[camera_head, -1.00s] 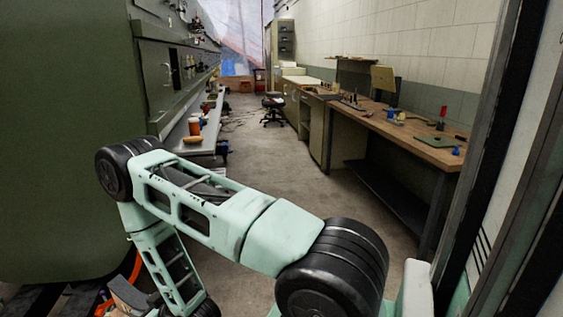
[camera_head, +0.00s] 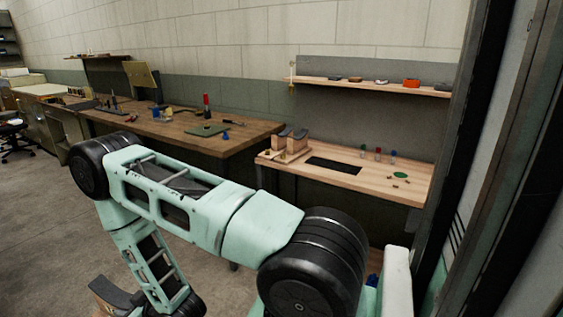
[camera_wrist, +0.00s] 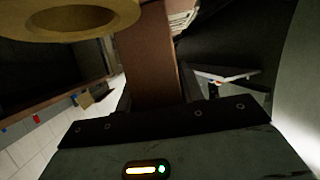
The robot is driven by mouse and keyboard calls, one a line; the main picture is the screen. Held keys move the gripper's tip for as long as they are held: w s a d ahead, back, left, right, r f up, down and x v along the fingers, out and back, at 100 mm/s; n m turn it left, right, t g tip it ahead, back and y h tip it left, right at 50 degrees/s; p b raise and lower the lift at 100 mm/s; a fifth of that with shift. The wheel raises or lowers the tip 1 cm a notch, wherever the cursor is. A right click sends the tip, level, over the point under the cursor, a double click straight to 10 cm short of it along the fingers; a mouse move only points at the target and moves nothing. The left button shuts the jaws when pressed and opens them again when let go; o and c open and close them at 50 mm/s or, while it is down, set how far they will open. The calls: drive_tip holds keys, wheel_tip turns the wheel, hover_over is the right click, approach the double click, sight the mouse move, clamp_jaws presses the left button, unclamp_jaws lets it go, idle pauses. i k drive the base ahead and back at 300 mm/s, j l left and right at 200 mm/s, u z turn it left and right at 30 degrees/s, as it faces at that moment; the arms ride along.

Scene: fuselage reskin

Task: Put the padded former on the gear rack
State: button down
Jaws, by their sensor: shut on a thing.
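My gripper (camera_wrist: 155,105) is shut on a brown wooden piece (camera_wrist: 150,55), which I take to be the padded former. The piece runs up from between the fingers in the wrist view. Part of it, brown with a dark top, also shows at the bottom left of the head view (camera_head: 107,292), low beside my arm. The gripper itself is hidden in the head view. I cannot tell which thing is the gear rack.
The light wood bench (camera_head: 400,190) bears a black mat (camera_head: 333,165) and small coloured items. A wall shelf (camera_head: 430,90) above it holds several small items. A darker workbench (camera_head: 240,138) stands left of it. A dark post stands close at right. Floor at left is clear.

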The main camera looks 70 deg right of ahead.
sight(332, 164)
drive_tip(key=z, duration=1.8)
